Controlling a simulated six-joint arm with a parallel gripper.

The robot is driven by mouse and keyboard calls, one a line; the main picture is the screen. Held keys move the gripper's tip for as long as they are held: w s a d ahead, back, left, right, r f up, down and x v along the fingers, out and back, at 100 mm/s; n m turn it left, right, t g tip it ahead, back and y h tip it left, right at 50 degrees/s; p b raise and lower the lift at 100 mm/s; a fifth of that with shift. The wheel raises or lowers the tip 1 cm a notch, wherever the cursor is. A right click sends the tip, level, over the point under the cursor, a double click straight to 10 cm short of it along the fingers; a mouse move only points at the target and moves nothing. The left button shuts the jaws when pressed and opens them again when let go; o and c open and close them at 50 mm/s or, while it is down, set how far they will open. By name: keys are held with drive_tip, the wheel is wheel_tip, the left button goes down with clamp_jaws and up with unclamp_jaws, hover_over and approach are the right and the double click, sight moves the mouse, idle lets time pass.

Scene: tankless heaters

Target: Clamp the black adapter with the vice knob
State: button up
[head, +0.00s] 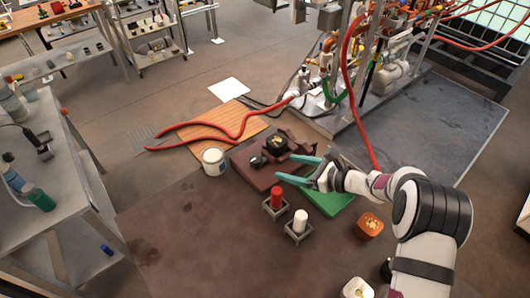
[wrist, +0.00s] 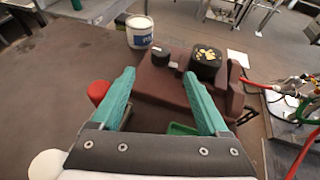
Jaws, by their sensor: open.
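The black adapter (head: 277,144), a dark block with a gold print on top, sits on the brown vice (head: 247,170); it also shows in the wrist view (wrist: 206,66). The vice knob (head: 256,162) is a small black cylinder with a pale end on the near left side of the vice; the wrist view also shows it (wrist: 160,56). My gripper (head: 288,167) has teal fingers, open and empty, at the right of the vice. In the wrist view, the knob appears beyond and between the fingertips (wrist: 159,73). I cannot tell whether the vice jaws touch the adapter.
A white tub (head: 214,168) stands left of the vice. Red (head: 276,196) and white (head: 300,221) cylinders stand in small holders in front. A green tray (head: 335,205) and an orange box (head: 370,226) are to the right. The table's left front is clear.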

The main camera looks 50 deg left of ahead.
sight(256, 159)
drive_tip(key=x, duration=1.3)
drive_tip(key=shift+s+a+f, duration=0.1)
drive_tip(key=shift+a, duration=0.2)
clamp_jaws()
drive_tip(key=shift+m+t, duration=0.5)
drive_tip(key=shift+m, duration=0.1)
drive_tip(key=shift+m+t, duration=0.3)
drive_tip(key=shift+t, duration=0.1)
